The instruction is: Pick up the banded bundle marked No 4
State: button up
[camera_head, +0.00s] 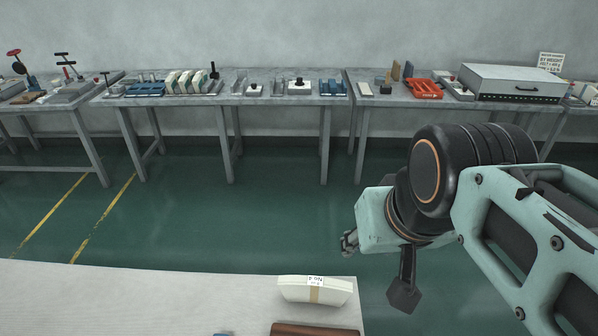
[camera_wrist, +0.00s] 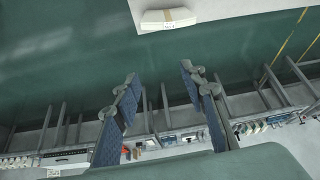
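A white bundle (camera_head: 294,289) with a tan band and a small printed label lies on the pale near table (camera_head: 130,300), close to its right end. The label's number is too small to read surely. The bundle also shows at the top of the wrist view (camera_wrist: 152,20). My gripper (camera_wrist: 158,72) is open and empty, its two blue-padded fingers spread apart. In the head view my gripper (camera_head: 349,241) is beyond the table's far edge, above and to the right of the bundle, and apart from it.
A brown object (camera_head: 315,329) lies in front of the bundle, cut off by the frame, with a bit of blue beside it. Green floor (camera_head: 230,220) separates this table from a row of grey benches (camera_head: 235,100) holding tools, trays and a white box (camera_head: 512,82).

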aim_at(311, 289)
jog(key=l+z, duration=0.35)
jog(key=i+l+z, duration=0.1)
jog(key=l+z, duration=0.3)
jog(key=j, duration=0.1)
